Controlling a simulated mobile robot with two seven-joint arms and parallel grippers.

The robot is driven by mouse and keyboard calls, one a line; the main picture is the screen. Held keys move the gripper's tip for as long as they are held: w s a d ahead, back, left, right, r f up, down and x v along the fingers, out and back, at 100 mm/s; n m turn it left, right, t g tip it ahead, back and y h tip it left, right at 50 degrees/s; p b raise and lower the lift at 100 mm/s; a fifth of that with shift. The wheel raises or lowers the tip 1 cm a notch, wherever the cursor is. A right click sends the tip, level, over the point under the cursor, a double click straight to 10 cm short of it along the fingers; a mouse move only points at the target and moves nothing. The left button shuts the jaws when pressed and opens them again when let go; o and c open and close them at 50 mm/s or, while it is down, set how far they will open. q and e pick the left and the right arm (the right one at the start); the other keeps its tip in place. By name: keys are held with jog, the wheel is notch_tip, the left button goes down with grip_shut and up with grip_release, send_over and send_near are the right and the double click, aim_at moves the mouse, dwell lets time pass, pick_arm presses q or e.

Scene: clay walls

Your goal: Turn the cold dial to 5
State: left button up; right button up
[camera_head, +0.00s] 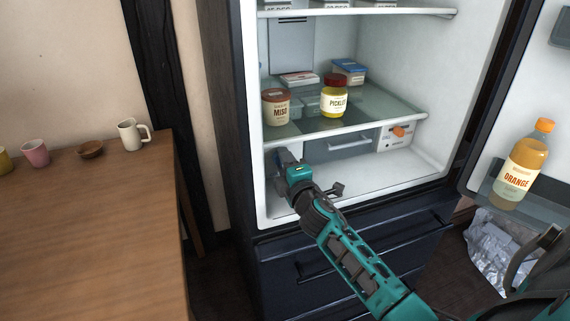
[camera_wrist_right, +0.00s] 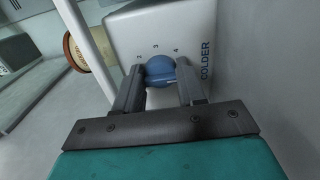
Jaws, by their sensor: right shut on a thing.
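The cold dial (camera_wrist_right: 160,70) is a round blue knob on a white housing (camera_wrist_right: 165,25) in the right wrist view. The numbers 2, 3 and 4 show around it, and COLDER is printed beside it. My right gripper (camera_wrist_right: 160,85) is shut on the dial, one finger on each side. The fingers hide part of the dial, and I cannot tell its exact setting. In the head view my right gripper (camera_head: 283,160) reaches to the left inside wall of the open fridge, below the glass shelf.
A glass shelf (camera_head: 380,112) above my arm holds a miso jar (camera_head: 276,107), a pickle jar (camera_head: 334,97) and small boxes. An orange knob (camera_head: 399,131) sits at the right. The open door holds an orange juice bottle (camera_head: 522,165). A wooden table (camera_head: 90,220) stands left.

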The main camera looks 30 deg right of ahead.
dwell(0.4)
jog(key=o, duration=1)
jog(key=shift+o, duration=0.2)
jog(key=shift+s, duration=0.1)
jog(key=v, duration=1.2)
jog(key=shift+s, duration=0.4)
jog(key=shift+a+p, duration=0.1)
jog(key=shift+p, duration=0.2)
